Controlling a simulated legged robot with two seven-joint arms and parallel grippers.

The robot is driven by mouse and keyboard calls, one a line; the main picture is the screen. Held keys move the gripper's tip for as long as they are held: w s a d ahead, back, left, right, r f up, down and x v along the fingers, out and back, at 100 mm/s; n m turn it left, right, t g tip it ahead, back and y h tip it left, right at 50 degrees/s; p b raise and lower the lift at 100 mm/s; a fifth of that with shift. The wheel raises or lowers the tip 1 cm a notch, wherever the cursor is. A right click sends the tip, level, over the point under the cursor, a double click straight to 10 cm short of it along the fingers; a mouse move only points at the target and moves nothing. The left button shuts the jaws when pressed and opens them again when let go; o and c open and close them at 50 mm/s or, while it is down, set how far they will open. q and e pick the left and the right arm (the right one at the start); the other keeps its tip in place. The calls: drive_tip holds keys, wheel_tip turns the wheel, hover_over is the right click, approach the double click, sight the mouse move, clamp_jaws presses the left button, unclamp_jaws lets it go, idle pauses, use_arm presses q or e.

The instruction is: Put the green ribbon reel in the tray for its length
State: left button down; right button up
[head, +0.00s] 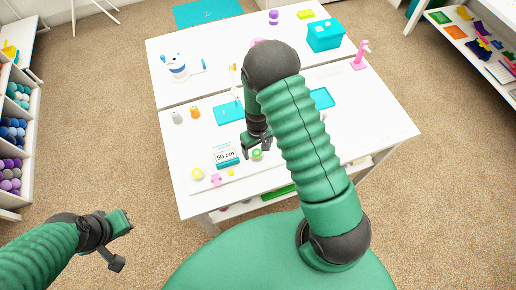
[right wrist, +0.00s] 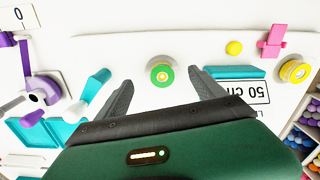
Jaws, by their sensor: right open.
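The green ribbon reel (head: 257,155) lies flat on the white table near its front edge, its round green top with a pale centre facing up. In the right wrist view the reel (right wrist: 162,74) shows between and just beyond the fingertips. My right gripper (head: 256,150) is open above it, with nothing held. A sign reading 50 cm (head: 226,156) stands left of the reel. A teal tray (head: 229,112) lies farther back, and another teal tray (head: 321,98) lies right of my arm. My left gripper (head: 120,241) is open and empty, off the table's left side.
A yellow reel (head: 197,174), a pink piece (head: 215,180) and a yellow ball (head: 230,172) lie at the front left. In the right wrist view a purple reel (right wrist: 40,92) is at left. A teal box (head: 325,36) and pink spray bottle (head: 361,53) stand at the back.

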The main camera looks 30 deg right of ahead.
drive_tip(key=shift+a+f, duration=0.45)
drive_tip(key=shift+f, duration=0.3)
drive_tip(key=shift+w+a+f, duration=0.1)
drive_tip(key=shift+w, duration=0.05)
drive_tip(key=shift+d+f, duration=0.1)
drive_tip(key=shift+d, duration=0.5)
drive_tip(key=c, duration=0.7)
drive_tip(key=shift+c, duration=1.2)
drive_tip(key=shift+a, duration=0.25)
drive_tip(key=c, duration=0.5)
drive_tip(key=o, duration=0.6)
drive_tip(key=shift+a, duration=0.1)
drive_tip(key=shift+c, duration=1.2)
drive_tip(key=c, duration=0.4)
drive_tip(key=shift+d+r, duration=0.25)
drive_tip(key=shift+a+r+p, duration=0.2)
drive_tip(key=shift+r+p, duration=0.75)
drive_tip(key=shift+d+r+p, duration=0.1)
drive_tip(key=shift+r+p, duration=0.5)
drive_tip(key=shift+r, duration=0.2)
use_arm(q)
drive_tip(key=r, duration=0.1)
drive_tip(key=a+r, duration=0.1)
drive_tip(key=r, duration=0.1)
drive_tip(key=shift+w, duration=0.1)
